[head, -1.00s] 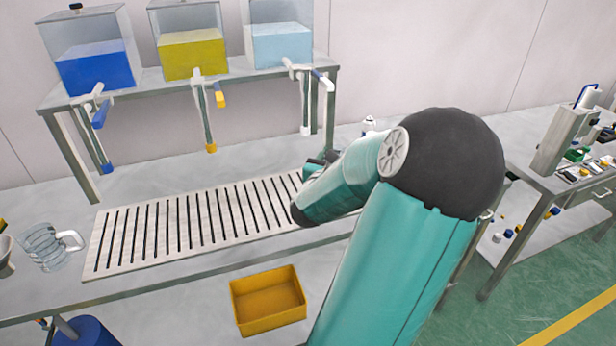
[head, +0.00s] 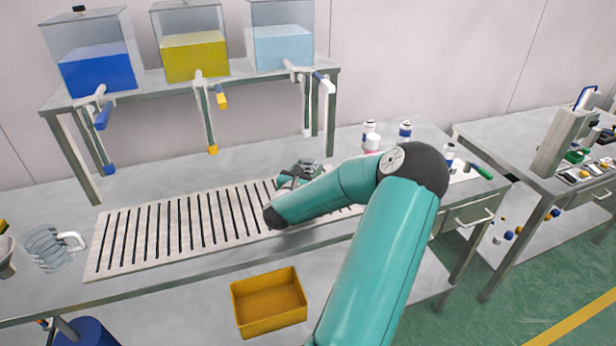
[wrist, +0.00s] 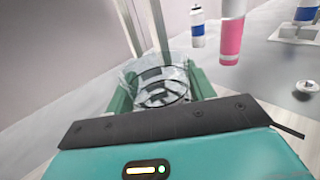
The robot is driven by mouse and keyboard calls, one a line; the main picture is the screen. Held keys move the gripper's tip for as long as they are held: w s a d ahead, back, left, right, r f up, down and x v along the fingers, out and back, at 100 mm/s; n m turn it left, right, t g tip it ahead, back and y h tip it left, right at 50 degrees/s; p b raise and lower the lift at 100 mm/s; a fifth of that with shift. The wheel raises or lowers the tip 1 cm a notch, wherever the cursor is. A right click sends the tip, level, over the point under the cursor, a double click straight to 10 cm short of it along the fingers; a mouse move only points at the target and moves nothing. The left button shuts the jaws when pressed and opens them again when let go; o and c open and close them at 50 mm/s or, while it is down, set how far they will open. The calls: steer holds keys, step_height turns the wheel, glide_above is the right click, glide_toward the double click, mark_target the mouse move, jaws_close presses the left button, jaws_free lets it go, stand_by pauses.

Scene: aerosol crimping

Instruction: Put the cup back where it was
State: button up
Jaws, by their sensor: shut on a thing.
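A clear cup (wrist: 160,84) sits between the two green fingers of my gripper (wrist: 161,90) in the wrist view, with dark bands showing on or through it. My gripper is shut on it. In the head view my gripper (head: 297,176) is at the right part of the slotted drain board (head: 160,235), below the tank with pale blue liquid. The cup (head: 309,164) shows there only as a small greyish shape, partly hidden by the gripper. I cannot tell whether its base touches the board.
A clear jug (head: 45,248) stands left of the board. Tanks with blue (head: 97,72), yellow (head: 195,57) and pale blue (head: 283,47) liquid stand on a rear shelf, their taps hanging down. Several bottles (head: 405,131) stand at right. A yellow bin (head: 268,302) is below the front edge.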

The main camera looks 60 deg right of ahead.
steer(key=shift+s+f, duration=0.1)
steer(key=shift+f, duration=1.2)
steer(key=shift+f, duration=0.15)
steer(key=o, duration=1)
steer(key=shift+r, duration=0.2)
steer(key=a, duration=0.8)
steer(key=s+a, duration=0.1)
steer(key=a, duration=0.3)
steer(key=shift+w, duration=0.1)
